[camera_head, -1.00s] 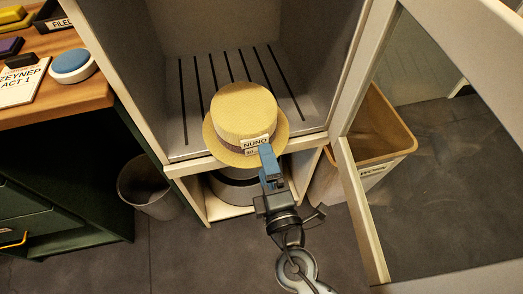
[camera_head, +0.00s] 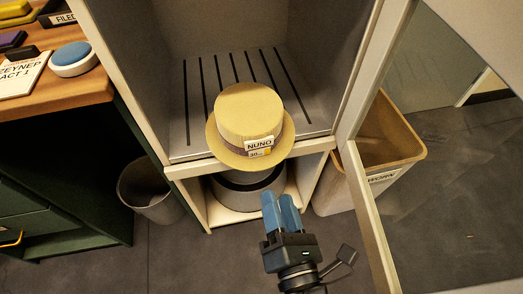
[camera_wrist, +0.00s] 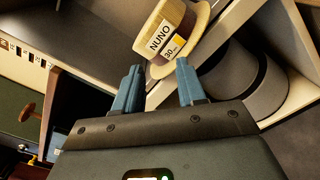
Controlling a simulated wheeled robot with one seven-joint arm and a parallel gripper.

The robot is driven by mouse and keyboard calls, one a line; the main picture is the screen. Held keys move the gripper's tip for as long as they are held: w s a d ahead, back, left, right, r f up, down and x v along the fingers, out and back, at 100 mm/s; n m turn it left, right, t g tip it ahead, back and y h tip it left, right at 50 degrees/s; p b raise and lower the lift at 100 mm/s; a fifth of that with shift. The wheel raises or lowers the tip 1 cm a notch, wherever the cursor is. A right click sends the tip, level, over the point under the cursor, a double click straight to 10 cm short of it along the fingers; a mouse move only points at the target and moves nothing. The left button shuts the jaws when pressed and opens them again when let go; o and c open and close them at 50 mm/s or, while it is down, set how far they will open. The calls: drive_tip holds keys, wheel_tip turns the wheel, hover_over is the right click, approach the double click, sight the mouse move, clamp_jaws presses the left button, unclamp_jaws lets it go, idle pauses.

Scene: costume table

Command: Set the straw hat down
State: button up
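The straw hat (camera_head: 249,112) sits crown up at the front edge of the slatted shelf (camera_head: 200,100) in the open cabinet, its brim reaching over the front edge. It has a band and a tag reading NUNO. My gripper (camera_head: 282,197) is in front of and below the hat, apart from it. In the wrist view, the two blue fingers (camera_wrist: 158,84) stand apart with nothing between them, and the straw hat (camera_wrist: 190,18) is beyond them.
A grey round hat (camera_head: 245,190) lies in the compartment below the shelf. An open cabinet door (camera_head: 372,225) and a tan bin (camera_head: 400,150) are at right. A waste bin (camera_head: 150,190) and a desk (camera_head: 80,90) are at left. The shelf behind the straw hat is clear.

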drive_tip(key=n, duration=0.2)
drive_tip(key=s+n, duration=0.1)
drive_tip(key=shift+r+n+b, duration=0.25)
drive_tip(key=shift+n+b, duration=0.05)
drive_tip(key=c, duration=0.3)
drive_tip(key=n, duration=0.2)
drive_tip(key=r+n, duration=0.1)
drive_tip(key=n, duration=0.1)
drive_tip(key=shift+s+b, duration=0.3)
drive_tip(key=shift+s, duration=0.05)
clamp_jaws()
drive_tip(key=n+p, duration=0.1)
approach(248, 101)
drive_tip(key=v, duration=0.3)
drive_tip(key=shift+s+f, duration=0.1)
drive_tip(key=shift+f, duration=0.3)
drive_tip(key=shift+w+a+r+p, duration=0.1)
drive_tip(key=shift+w+p, duration=0.25)
drive_tip(key=shift+w, duration=0.05)
drive_tip(key=x, duration=1.2)
drive_tip(key=shift+w, duration=0.2)
drive_tip(key=shift+p, duration=0.3)
